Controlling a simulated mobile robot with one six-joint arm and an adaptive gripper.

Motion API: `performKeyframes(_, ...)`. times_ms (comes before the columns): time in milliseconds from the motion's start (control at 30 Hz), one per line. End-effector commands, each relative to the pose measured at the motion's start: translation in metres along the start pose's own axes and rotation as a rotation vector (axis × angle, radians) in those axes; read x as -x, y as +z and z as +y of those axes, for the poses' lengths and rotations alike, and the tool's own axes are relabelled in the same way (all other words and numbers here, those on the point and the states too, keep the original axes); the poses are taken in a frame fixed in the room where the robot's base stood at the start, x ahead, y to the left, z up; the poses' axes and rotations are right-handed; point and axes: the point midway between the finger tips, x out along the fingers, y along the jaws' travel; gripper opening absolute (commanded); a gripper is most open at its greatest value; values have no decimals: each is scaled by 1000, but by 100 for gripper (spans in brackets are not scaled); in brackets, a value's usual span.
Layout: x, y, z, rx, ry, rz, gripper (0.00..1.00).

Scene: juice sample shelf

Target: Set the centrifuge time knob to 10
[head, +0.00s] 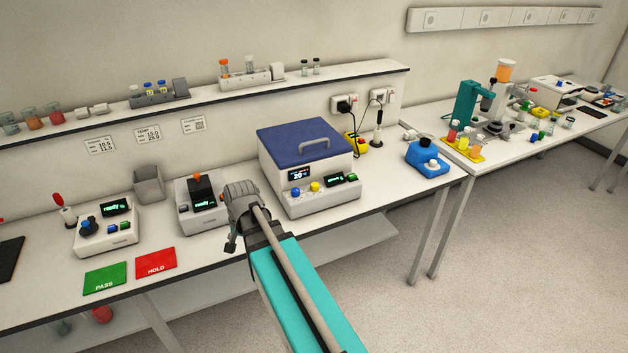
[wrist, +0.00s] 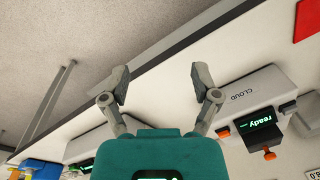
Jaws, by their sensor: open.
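The centrifuge (head: 340,205) is a white box with a closed blue lid (head: 300,138) and a grey handle, standing mid-bench in the head view. Its front has a small display reading about 20, a blue knob (head: 296,192), a yellow knob (head: 315,187), a second lit display and a green button. I cannot tell which knob sets time or read its setting. My gripper (head: 233,228) is left of the centrifuge, over the bench's front part, apart from the knobs. In the wrist view my gripper (wrist: 165,86) is open and empty, its two fingers spread above the bench edge.
A white device with a "ready" display and an orange top (head: 197,178) stands just left of my gripper; it shows as the CLOUD device in the wrist view (wrist: 250,105). Green PASS (head: 105,278) and red HOLD (head: 156,263) mats lie farther left. A blue device (head: 428,160) stands right of the centrifuge.

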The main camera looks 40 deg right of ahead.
Motion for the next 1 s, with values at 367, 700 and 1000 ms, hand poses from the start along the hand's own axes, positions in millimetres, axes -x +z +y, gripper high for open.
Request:
performKeyframes(367,47,-114,44,-779,-110,10,79)
performKeyframes(700,88,-208,111,-1475,-226,-23,79)
performKeyframes(1000,119,-270,176,-1991,-325,-81,79)
